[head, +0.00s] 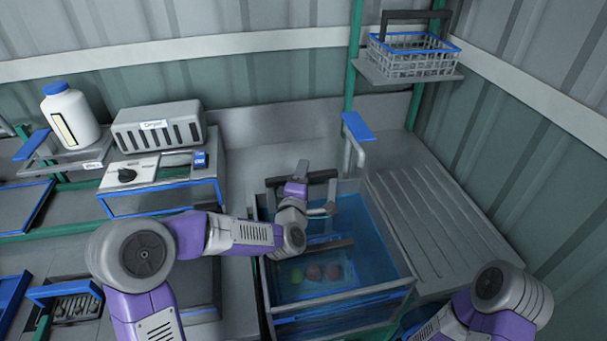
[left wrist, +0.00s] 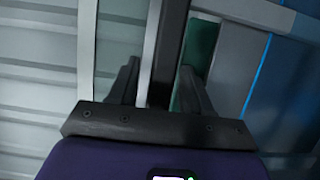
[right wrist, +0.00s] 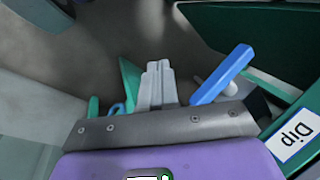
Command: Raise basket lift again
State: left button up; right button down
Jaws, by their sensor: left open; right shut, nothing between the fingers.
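A tank (head: 393,258) of blue water stands at centre, with several green and reddish tomatoes (head: 313,272) low in it. A dark bar (head: 328,243) crosses above them; the basket around them is hard to make out. Another dark bar (head: 322,176) is at the tank's back edge, and my left gripper (head: 302,170) is beside it. In the left wrist view a dark bar (left wrist: 168,50) runs between the open fingers (left wrist: 158,85); I cannot tell whether they touch it. My right gripper (right wrist: 158,85) is shut and empty, seen only in the right wrist view.
A wire basket (head: 412,62) with a dark handle stands on a shelf at the back right. A blue-topped tap (head: 357,127) rises behind the tank. A ribbed drainboard (head: 440,220) is clear. A grey machine (head: 158,127) and white jar (head: 70,115) stand left.

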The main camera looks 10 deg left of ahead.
pick_arm(q)
jog(key=shift+w, duration=0.55)
grip_shut()
